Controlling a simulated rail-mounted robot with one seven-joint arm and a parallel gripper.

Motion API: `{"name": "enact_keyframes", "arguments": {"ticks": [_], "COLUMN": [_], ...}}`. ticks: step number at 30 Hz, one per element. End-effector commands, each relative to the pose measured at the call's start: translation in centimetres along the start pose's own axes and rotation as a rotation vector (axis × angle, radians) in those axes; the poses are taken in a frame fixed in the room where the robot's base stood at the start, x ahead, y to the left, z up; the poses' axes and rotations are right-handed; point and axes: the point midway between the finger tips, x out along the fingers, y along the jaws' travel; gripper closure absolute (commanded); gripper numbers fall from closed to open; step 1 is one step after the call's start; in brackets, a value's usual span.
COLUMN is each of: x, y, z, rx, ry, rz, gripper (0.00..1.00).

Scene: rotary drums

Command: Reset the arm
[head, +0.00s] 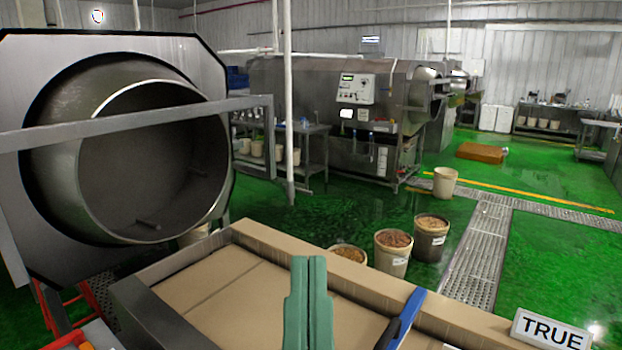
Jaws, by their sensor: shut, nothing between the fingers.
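My gripper (309,270) shows at the bottom centre of the head view as two green fingers, shut against each other with nothing between them. It points upward in the picture, in front of the cardboard box (330,278) and above its flat brown inside. The lower part of the fingers runs out of the frame, and the rest of my arm is not in view.
A steel rotary drum (75,170) with a metal bar across its mouth stands at left. A blue-and-black tool (402,322) lies near the box's right part, beside a "TRUE" sign (550,330). Several filled buckets (393,254) stand behind the box. Green floor (560,260) is open at right.

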Motion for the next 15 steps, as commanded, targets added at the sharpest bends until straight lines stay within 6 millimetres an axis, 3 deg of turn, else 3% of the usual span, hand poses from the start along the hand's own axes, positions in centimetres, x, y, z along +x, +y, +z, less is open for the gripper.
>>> {"name": "enact_keyframes", "arguments": {"ticks": [1,9,12,15], "x": [1.2,8.2,10.0,10.9], "y": [0.2,0.1,0.1,0.1], "z": [-3.2,-12.8,-15.4,-16.7], "rx": [0.02,0.029,0.033,0.036], "ry": [0.017,0.007,0.006,0.005], "rz": [-0.001,-0.005,-0.006,-0.007], "gripper": [1.0,1.0,1.0,1.0]}}
